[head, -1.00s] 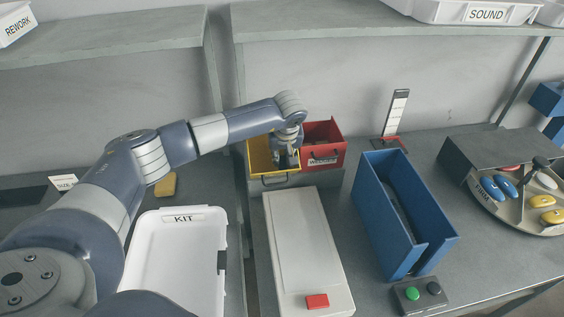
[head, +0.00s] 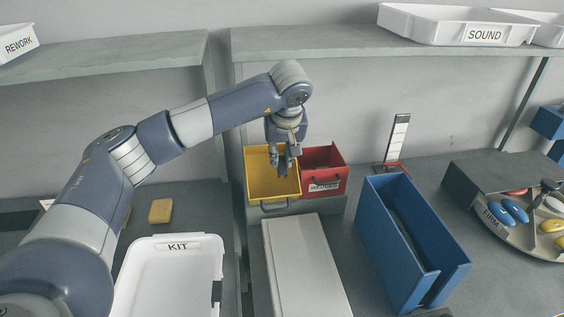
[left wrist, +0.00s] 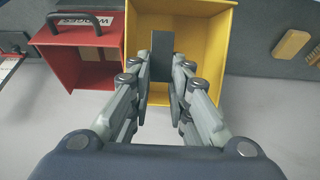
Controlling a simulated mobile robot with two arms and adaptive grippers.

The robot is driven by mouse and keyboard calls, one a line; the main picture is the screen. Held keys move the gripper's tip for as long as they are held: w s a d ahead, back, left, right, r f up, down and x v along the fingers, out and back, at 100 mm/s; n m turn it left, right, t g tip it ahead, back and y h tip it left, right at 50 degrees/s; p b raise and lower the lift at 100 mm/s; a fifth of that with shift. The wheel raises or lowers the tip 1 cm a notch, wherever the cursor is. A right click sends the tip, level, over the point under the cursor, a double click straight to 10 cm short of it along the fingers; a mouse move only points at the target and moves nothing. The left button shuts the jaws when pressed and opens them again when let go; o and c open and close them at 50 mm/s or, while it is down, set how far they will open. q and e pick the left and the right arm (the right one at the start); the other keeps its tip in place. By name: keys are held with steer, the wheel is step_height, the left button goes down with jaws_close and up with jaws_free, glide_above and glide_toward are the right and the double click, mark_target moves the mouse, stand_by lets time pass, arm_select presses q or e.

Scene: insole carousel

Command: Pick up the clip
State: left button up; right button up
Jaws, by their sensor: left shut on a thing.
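My left gripper (head: 282,167) is above the yellow bin (head: 262,204), pointing down. In the left wrist view its fingers (left wrist: 162,78) are closed on the sides of a dark, flat, rectangular piece, the clip (left wrist: 162,46). The clip sticks out past the fingertips, over the yellow bin (left wrist: 222,70). The inside of the bin that shows looks bare; part of it is hidden behind the gripper and clip. My right gripper is not in view.
A red bin labelled WEDGES (head: 328,176) stands right beside the yellow one. A blue open box (head: 400,245) and a carousel (head: 530,240) are to the right. A white KIT tray (head: 165,285) and a yellow-brown block (head: 160,211) are at left. Shelves (head: 105,48) run above.

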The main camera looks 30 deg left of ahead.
arm_select(q)
steer(key=s+d+b, duration=0.2)
steer(key=s+d, duration=0.1)
steer(key=s, duration=0.4)
steer(key=s+d+b, duration=0.1)
steer(key=s+d, duration=0.3)
steer(key=s, duration=0.4)
steer(key=shift+b, duration=0.35)
steer(key=shift+d, duration=0.15)
